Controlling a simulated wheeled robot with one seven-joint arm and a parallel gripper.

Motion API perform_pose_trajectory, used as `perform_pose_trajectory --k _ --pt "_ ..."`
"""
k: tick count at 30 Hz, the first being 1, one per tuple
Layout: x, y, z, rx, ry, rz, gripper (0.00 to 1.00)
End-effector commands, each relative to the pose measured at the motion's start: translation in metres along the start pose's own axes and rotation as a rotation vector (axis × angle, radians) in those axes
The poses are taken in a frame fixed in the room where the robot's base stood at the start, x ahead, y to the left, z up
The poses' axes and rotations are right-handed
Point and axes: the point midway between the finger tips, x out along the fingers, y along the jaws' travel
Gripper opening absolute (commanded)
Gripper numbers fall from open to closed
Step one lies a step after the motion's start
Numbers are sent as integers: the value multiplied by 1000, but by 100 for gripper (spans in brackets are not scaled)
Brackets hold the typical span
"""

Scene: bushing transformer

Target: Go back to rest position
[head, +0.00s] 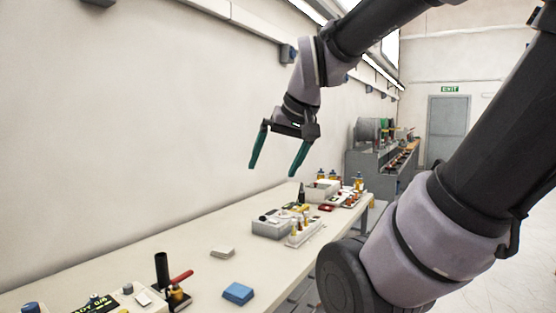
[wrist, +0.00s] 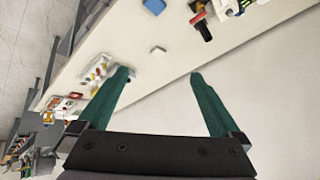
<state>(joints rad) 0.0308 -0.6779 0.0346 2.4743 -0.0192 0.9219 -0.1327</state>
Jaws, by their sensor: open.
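My gripper (head: 271,167) is open and empty, raised in the air above the long workbench (head: 190,283). Its two green fingers are spread well apart in the head view. In the wrist view my gripper (wrist: 160,75) also shows nothing between its fingers, only the bench top and wall beyond. My arm comes in from the right of the head view and bends over the bench.
A blue block (head: 238,293), a pale block (head: 222,252) and a black cylinder with a red-handled item (head: 178,287) stand on the near bench. A grey door (head: 447,130) stands at the back.

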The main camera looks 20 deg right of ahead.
Motion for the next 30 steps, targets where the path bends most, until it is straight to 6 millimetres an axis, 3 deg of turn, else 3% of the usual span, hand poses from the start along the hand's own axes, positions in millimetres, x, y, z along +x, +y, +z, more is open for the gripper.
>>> perform_pose_trajectory --k 6,23,24,27,30 --pt "-15 0 8 143 40 -47 100" --pt "-15 0 8 145 40 -46 100" --pt "-15 0 8 144 40 -46 92" --pt "-15 0 8 144 40 -46 54" --pt "-15 0 8 144 40 -46 50"
